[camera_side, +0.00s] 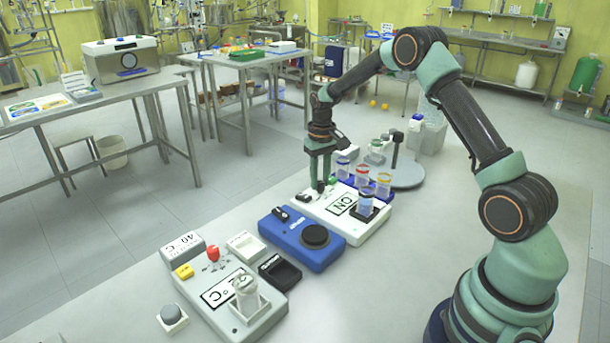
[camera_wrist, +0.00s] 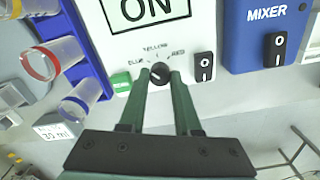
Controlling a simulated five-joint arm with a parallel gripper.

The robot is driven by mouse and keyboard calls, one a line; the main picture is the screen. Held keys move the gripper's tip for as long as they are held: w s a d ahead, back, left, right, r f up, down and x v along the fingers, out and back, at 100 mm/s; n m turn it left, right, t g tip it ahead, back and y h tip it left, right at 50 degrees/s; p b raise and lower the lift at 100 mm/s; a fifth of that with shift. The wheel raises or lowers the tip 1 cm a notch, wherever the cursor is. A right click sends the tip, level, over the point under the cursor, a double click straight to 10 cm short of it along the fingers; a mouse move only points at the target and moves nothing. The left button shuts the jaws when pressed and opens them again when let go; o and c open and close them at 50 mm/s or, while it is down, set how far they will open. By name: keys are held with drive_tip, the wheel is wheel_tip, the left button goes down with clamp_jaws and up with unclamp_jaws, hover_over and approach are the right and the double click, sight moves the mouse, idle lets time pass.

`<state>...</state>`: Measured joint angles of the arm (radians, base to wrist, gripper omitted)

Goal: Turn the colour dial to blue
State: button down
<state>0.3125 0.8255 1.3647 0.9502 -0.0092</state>
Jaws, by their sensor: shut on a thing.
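The colour dial (camera_wrist: 160,70) is a small round black knob on the white unit with the large ON sign (camera_wrist: 152,8). Labels BLUE, YELLOW and RED stand around it, left to right in the wrist view. A pale mark shows on the knob, but which label it points to is unclear. My gripper (camera_wrist: 160,80) has its green fingers on either side of the knob and is shut on it. In the side view my gripper (camera_side: 320,186) points down at the far-left end of the white unit (camera_side: 352,228), and the dial is hidden there.
A green button (camera_wrist: 121,82) and a black rocker switch (camera_wrist: 204,68) flank the dial closely. Colour-ringed tubes (camera_wrist: 57,60) stand beside the unit. The blue mixer (camera_side: 300,243) is close by on the bench.

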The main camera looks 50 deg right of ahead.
sight(321, 182)
drive_tip(key=shift+s+d+n, duration=0.15)
drive_tip(key=shift+d+n, duration=0.05)
drive_tip(key=shift+n, duration=0.5)
drive_tip(key=c, duration=0.6)
unclamp_jaws()
drive_tip(key=shift+a, duration=0.1)
drive_tip(key=shift+r, duration=0.45)
wheel_tip(321, 182, up, 11)
